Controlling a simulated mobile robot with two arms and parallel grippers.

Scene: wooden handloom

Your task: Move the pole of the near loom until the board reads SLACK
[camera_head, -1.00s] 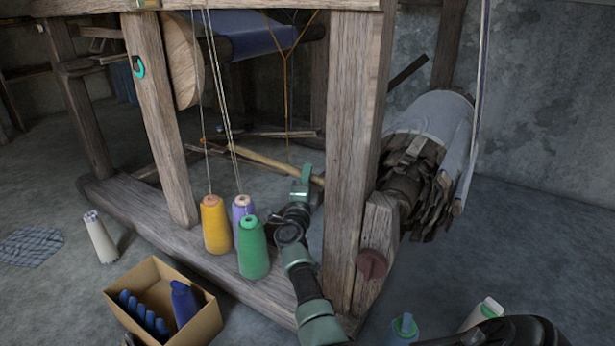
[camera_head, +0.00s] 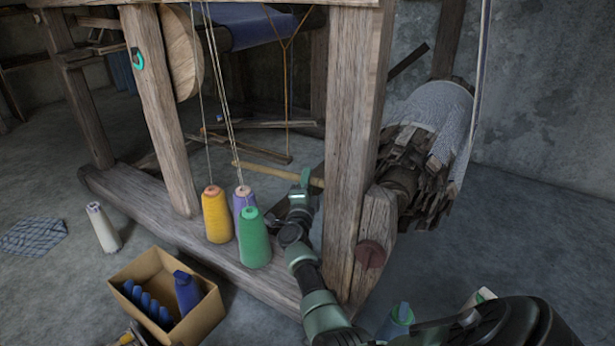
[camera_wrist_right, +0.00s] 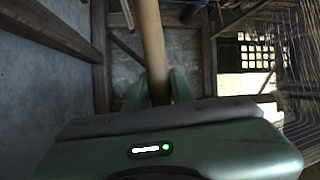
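The wooden pole (camera_head: 276,172) lies low inside the near loom, behind its front post, with its free end pointing left. My right gripper (camera_head: 305,180) is at the pole beside the post. In the right wrist view the pole (camera_wrist_right: 151,45) runs between the two green fingers (camera_wrist_right: 159,88), which sit against both sides of it. The roll of pale cloth (camera_head: 428,115) on the loom's right side has a speckled surface, with dark slats around its end. No board with readable text is in view. I cannot make out my left gripper.
The loom's thick front post (camera_head: 350,150) stands right beside my right arm. Yellow, purple and green yarn cones (camera_head: 254,240) stand on the base beam. A cardboard box (camera_head: 205,318) with blue spools, a white cone (camera_head: 104,230) and a checked cloth (camera_head: 33,236) lie on the floor at left.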

